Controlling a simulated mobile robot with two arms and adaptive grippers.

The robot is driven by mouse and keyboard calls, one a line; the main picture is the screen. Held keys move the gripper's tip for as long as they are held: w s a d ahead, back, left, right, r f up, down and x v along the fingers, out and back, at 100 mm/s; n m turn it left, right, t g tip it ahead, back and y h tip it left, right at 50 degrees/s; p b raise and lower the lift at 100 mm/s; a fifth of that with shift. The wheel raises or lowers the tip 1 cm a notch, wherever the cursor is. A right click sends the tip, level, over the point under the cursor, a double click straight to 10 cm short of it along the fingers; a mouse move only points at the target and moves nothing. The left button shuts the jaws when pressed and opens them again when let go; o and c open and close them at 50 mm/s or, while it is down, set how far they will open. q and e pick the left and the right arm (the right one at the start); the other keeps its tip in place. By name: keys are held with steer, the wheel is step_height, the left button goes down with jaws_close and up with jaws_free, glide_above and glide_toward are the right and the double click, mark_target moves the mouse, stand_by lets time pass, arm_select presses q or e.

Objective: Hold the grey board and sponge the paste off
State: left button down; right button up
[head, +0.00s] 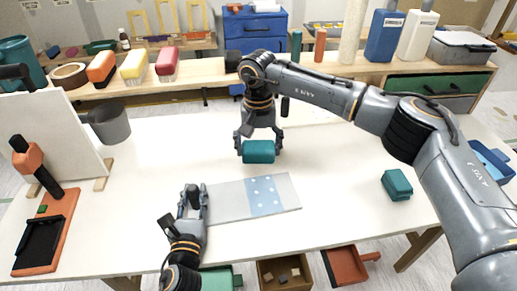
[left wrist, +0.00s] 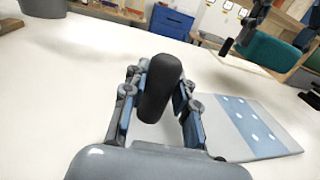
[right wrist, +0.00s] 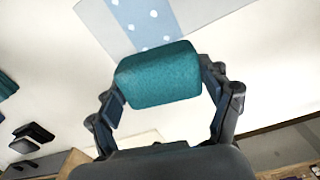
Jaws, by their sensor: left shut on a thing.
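The grey board (head: 232,202) lies on the white table, with a light-blue band (head: 265,196) dotted with white paste spots near its right end. It also shows in the left wrist view (left wrist: 217,108). My left gripper (head: 192,193) is at the board's left end, its fingers around a black handle (left wrist: 160,88). My right gripper (head: 258,137) is shut on a teal sponge (head: 258,152), behind the board in the head view and apart from the blue band. The sponge sits between both fingers in the right wrist view (right wrist: 158,75).
A second teal block (head: 397,184) lies to the right. A white panel (head: 45,135), grey cup (head: 108,124) and orange-black tool (head: 42,235) stand at left. A shelf (head: 210,70) with brushes and bottles runs behind.

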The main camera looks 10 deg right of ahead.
arm_select(q)
steer(key=shift+f, duration=0.25)
arm_select(e)
steer(key=c, duration=0.6)
arm_select(q)
steer(key=c, duration=1)
jaws_free()
steer(key=shift+r, duration=0.1)
arm_select(e)
steer(key=shift+f, duration=0.1)
arm_select(q)
steer(key=shift+s, duration=0.1)
steer(key=s, duration=0.4)
steer(key=s+a, duration=0.1)
steer(key=s, duration=0.2)
steer(key=shift+s, duration=0.1)
steer(key=shift+s, duration=0.1)
